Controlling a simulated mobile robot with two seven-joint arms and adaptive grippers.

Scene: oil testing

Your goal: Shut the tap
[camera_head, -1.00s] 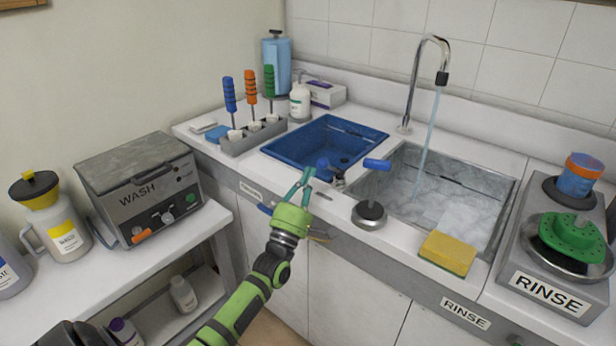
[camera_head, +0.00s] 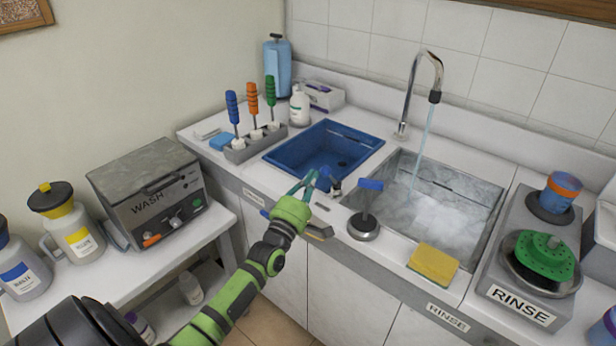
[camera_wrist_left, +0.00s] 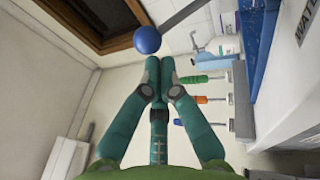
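The tap's chrome spout (camera_head: 424,62) arches over the steel sink (camera_head: 470,177), and water runs from it. A blue bar handle (camera_head: 370,184) on a thin stem stands above a round steel base (camera_head: 364,228) at the sink's front left corner. A blue knob (camera_head: 324,180) with a metal joint is left of it. My left gripper (camera_head: 308,182) is beside the knob, fingers together with nothing visible between them. In the left wrist view a blue ball (camera_wrist_left: 147,40) sits just beyond the fingertips (camera_wrist_left: 160,66). Whether they touch it is unclear. My right gripper is out of view.
A blue basin (camera_head: 350,128) lies behind my left gripper. A yellow sponge (camera_head: 433,264) is on the sink's front edge. The rinse unit (camera_head: 520,304) is at the right. A rack with upright handled tools (camera_head: 240,152) and the wash unit (camera_head: 112,190) are at the left.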

